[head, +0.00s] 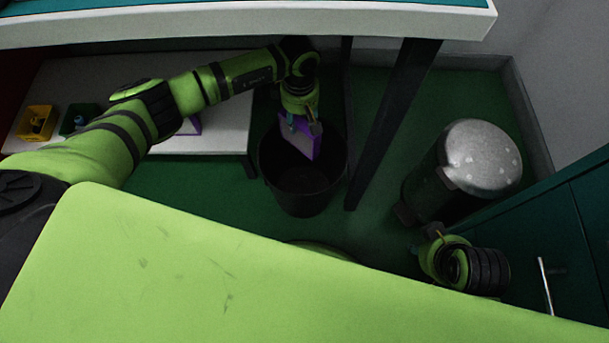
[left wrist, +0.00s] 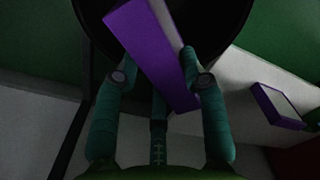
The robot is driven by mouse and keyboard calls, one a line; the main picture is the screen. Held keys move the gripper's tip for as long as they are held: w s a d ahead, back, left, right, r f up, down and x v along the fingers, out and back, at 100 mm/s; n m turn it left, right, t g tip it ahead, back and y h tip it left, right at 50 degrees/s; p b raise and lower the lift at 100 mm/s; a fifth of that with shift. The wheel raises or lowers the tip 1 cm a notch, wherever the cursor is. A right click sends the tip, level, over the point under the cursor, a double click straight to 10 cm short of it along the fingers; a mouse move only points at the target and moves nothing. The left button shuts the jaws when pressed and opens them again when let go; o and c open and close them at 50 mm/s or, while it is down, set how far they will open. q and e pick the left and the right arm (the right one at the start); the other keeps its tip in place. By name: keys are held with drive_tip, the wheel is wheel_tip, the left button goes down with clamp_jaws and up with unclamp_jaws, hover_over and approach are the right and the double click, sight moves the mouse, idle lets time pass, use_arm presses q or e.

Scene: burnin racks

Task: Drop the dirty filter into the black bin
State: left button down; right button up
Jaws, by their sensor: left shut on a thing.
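A flat filter with a purple frame and a greyish face (head: 300,140) is held by my left gripper (head: 303,126). It hangs tilted above the open black bin (head: 302,202), with its lower end at or just inside the mouth. In the left wrist view the purple edge of the filter (left wrist: 152,50) lies between the two fingers (left wrist: 160,77), and the dark bin (left wrist: 215,18) is behind it. How dirty its face is cannot be told. My right gripper (head: 430,240) is at the lower right, away from the bin; its fingers are too unclear to read.
Another purple-framed filter (left wrist: 278,105) lies on the white low shelf (head: 220,133), largely behind my left arm in the head view. Yellow (head: 36,122) and green (head: 80,119) small bins stand there too. A table leg (head: 393,125) and a metal-lidded can (head: 482,158) are right of the black bin.

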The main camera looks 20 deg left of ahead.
use_arm(q)
drive_tip(key=shift+f, duration=0.15)
use_arm(e)
drive_tip(key=shift+s+r, duration=0.1)
drive_tip(key=shift+r, duration=0.25)
use_arm(q)
drive_tip(key=c, duration=0.6)
unclamp_jaws()
drive_tip(key=shift+c, duration=0.2)
wheel_tip(320, 180, up, 12)
